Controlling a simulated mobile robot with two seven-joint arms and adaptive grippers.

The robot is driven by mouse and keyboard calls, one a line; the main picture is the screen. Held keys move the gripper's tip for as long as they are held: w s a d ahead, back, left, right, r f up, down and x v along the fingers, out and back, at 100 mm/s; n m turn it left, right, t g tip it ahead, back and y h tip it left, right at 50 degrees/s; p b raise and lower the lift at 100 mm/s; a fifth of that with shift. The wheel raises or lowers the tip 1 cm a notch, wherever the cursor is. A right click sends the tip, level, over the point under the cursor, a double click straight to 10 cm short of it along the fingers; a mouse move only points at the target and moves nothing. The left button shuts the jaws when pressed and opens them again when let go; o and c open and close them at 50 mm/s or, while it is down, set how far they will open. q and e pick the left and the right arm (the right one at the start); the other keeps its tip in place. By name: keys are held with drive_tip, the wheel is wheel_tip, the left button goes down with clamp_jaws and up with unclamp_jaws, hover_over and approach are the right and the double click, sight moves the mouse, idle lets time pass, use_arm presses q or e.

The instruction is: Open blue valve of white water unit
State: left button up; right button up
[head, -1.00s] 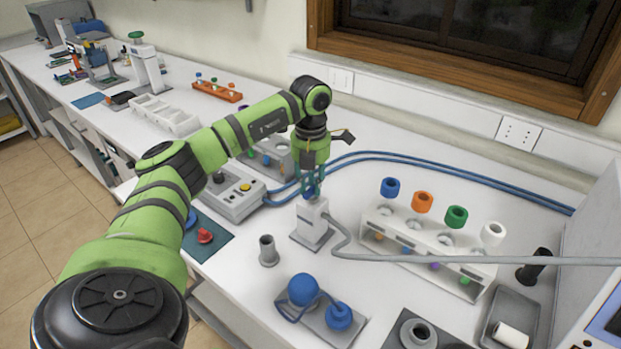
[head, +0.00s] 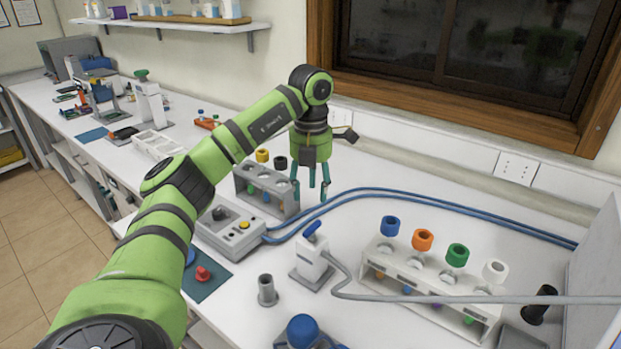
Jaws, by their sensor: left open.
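The white water unit (head: 312,259) stands on the bench in the middle of the head view, with a grey hose leaving it to the right. Its blue valve (head: 314,231) sits on top as a short lever, tilted up to the right. My left gripper (head: 311,192) points down above and behind the unit, clear of the valve. Its teal fingers are apart and hold nothing. My right gripper is not in view.
Blue hoses (head: 400,196) run behind the unit to a grey control box (head: 229,232). A white rack (head: 430,291) with coloured caps stands at right, a grey rack (head: 266,191) behind left.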

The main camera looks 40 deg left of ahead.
use_arm(q)
drive_tip(key=shift+r, duration=1.1)
